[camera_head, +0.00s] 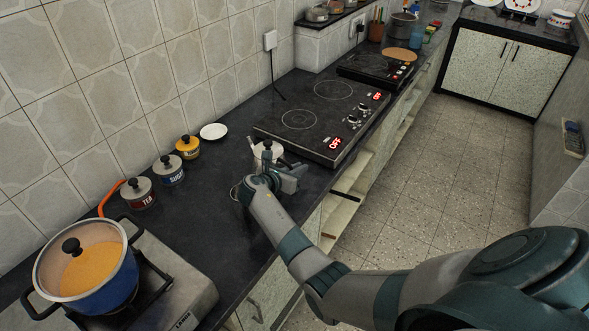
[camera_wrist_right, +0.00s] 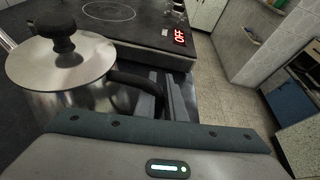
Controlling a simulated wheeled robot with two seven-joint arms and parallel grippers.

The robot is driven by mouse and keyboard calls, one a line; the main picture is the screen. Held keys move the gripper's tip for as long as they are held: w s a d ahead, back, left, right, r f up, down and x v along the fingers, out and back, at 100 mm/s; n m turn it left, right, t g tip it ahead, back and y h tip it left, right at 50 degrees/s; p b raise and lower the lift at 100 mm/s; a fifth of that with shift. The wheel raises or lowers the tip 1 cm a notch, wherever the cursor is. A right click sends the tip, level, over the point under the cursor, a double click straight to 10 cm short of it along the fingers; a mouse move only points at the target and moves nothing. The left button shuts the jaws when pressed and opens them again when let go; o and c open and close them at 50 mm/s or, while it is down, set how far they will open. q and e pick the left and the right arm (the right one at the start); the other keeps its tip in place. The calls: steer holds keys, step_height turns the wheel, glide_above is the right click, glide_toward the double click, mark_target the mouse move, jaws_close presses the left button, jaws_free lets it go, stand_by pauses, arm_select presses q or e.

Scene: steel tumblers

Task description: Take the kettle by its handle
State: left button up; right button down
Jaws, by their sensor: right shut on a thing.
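The steel kettle (camera_head: 265,150) with a black lid knob stands on the dark counter, just in front of the induction hob. In the right wrist view the kettle (camera_wrist_right: 62,75) fills the left side, its lid on. Its black handle (camera_wrist_right: 135,80) reaches right, between the fingers of my right gripper (camera_wrist_right: 165,95). My right gripper (camera_head: 285,178) is shut on the handle; the arm hides part of the kettle in the head view. My left gripper is not in view.
The induction hob (camera_head: 318,115) sits right behind the kettle. Jars labelled tea (camera_head: 138,194) and sugar (camera_head: 169,171), a yellow jar (camera_head: 188,147) and a white saucer (camera_head: 213,131) line the wall. A blue pot (camera_head: 95,280) stands on a stove at the near left.

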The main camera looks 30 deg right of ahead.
steer(key=shift+r, duration=0.25)
steer(key=s+d+r+b, duration=0.2)
steer(key=s+d+r, duration=0.6)
steer(key=r, duration=0.2)
steer(key=shift+d+r, duration=0.15)
steer(key=shift+r, duration=0.1)
stand_by(0.9)
steer(key=shift+r, duration=0.1)
stand_by(0.7)
